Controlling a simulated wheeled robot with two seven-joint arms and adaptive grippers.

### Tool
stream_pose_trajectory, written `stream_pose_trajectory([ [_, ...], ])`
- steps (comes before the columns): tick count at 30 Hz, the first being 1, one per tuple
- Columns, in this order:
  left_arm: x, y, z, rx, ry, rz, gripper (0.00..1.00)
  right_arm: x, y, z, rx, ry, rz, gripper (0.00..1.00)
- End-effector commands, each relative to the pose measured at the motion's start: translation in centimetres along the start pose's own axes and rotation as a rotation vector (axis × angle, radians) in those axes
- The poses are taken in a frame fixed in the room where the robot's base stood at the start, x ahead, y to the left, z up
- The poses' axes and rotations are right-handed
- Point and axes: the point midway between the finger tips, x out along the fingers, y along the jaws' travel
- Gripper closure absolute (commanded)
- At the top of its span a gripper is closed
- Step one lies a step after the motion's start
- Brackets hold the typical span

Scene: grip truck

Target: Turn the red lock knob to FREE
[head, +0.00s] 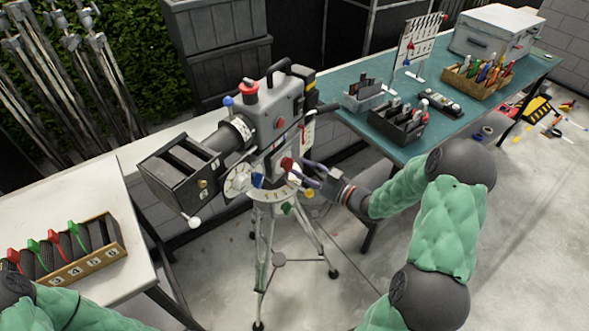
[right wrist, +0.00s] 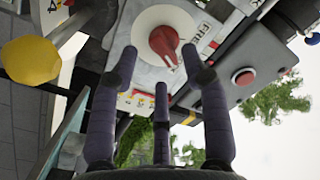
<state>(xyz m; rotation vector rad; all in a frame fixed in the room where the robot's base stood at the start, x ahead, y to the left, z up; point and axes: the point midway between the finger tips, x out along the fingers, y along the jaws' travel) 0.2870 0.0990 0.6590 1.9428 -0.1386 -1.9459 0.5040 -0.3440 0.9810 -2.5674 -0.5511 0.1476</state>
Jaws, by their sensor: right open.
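The red lock knob (head: 286,163) is on the side of a grey camera (head: 262,104) that stands on a tripod. In the right wrist view the knob (right wrist: 164,44) sits on a white round plate, its pointed end toward the lower right. Part of a printed label shows to the right of the plate. My right gripper (head: 312,176) is just to the right of the knob in the head view. In the right wrist view its dark fingers (right wrist: 158,64) are spread open, with the knob between and beyond the two outer tips; contact is not clear. My left gripper is out of view.
A yellow knob (right wrist: 30,60) and a round red button (right wrist: 244,77) are near the fingers. The tripod (head: 263,240) stands below. A teal workbench (head: 455,115) with tool holders is at the right, a white table (head: 130,185) at the left.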

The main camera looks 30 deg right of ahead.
Motion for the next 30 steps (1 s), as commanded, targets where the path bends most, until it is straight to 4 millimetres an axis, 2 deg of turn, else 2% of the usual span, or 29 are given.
stream_pose_trajectory([
  [3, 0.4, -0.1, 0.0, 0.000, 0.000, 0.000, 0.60, 1.7, -0.1, 0.1, -0.001, -0.001, -0.003, 0.54],
  [7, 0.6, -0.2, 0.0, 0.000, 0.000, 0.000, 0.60, 2.8, 0.0, 0.1, 0.000, -0.001, -0.001, 0.54],
  [18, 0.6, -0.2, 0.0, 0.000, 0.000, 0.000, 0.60, 3.3, 0.0, 0.0, 0.000, 0.000, 0.001, 0.54],
  [19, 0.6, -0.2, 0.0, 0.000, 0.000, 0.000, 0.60, 3.3, 0.0, 0.0, 0.000, 0.000, 0.001, 0.56],
  [21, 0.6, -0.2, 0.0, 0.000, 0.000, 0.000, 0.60, 3.3, 0.0, 0.0, 0.000, 0.000, 0.001, 0.76],
  [24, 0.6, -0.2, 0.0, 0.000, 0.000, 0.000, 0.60, 3.3, 0.0, 0.0, 0.000, 0.000, 0.001, 1.00],
  [30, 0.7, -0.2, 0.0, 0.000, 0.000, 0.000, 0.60, 3.3, 0.0, 0.0, -0.002, 0.000, 0.001, 1.00],
])
